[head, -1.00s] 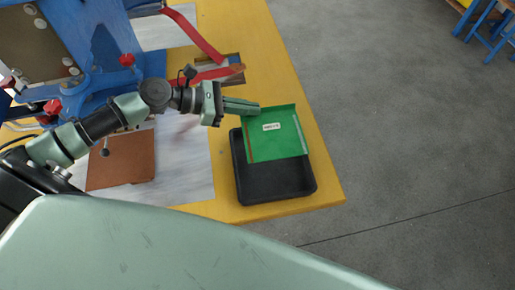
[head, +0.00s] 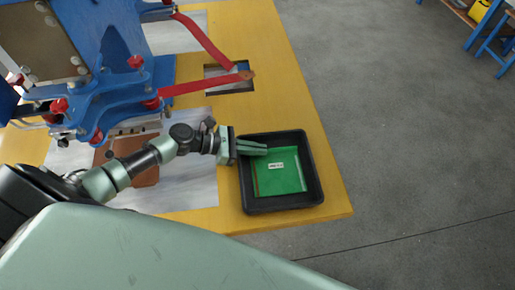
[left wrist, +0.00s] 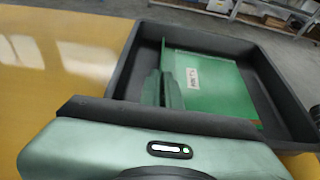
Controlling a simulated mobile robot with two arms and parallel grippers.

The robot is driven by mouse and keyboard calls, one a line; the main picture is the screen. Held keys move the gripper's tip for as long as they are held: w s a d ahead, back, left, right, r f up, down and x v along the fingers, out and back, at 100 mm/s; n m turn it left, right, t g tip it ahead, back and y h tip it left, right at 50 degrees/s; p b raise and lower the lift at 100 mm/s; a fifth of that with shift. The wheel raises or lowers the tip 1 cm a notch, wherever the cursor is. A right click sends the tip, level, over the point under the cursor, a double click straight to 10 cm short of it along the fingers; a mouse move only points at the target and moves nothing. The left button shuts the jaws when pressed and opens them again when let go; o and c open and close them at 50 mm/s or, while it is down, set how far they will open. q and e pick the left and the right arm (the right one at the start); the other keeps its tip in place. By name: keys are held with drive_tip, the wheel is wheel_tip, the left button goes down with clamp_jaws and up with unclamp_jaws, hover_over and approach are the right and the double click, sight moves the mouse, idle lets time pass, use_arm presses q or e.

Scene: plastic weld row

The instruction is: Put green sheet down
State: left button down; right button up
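The green sheet (head: 280,176), with a small white label and a raised edge, lies inside the black tray (head: 317,165) at the table's front right corner. It also shows in the left wrist view (left wrist: 208,85), low between the tray walls. My left gripper (head: 254,148) reaches over the tray's left wall. Its fingers, seen close in the left wrist view (left wrist: 163,90), stand on either side of the sheet's raised left edge and look shut on it. The underside of the sheet is hidden. My right gripper is not in view.
A blue machine (head: 110,70) with red-coated arms (head: 205,84) stands at the back left. A brown sheet (head: 146,175) lies on a pale mat left of the tray. The yellow table (head: 285,85) ends just right of the tray; grey floor lies beyond.

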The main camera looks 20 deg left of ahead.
use_arm(q)
drive_tip(key=shift+f, duration=0.35)
drive_tip(key=c, duration=1.6)
unclamp_jaws()
drive_tip(key=shift+s, duration=0.1)
drive_tip(key=shift+c, duration=0.2)
drive_tip(key=shift+r, duration=0.2)
drive_tip(key=v, duration=0.6)
drive_tip(key=shift+a+r+b, duration=0.1)
drive_tip(key=shift+a+b, duration=0.05)
drive_tip(key=shift+b, duration=0.2)
drive_tip(key=shift+s+a+r, duration=0.3)
drive_tip(key=shift+a+r, duration=0.05)
drive_tip(key=shift+a, duration=0.1)
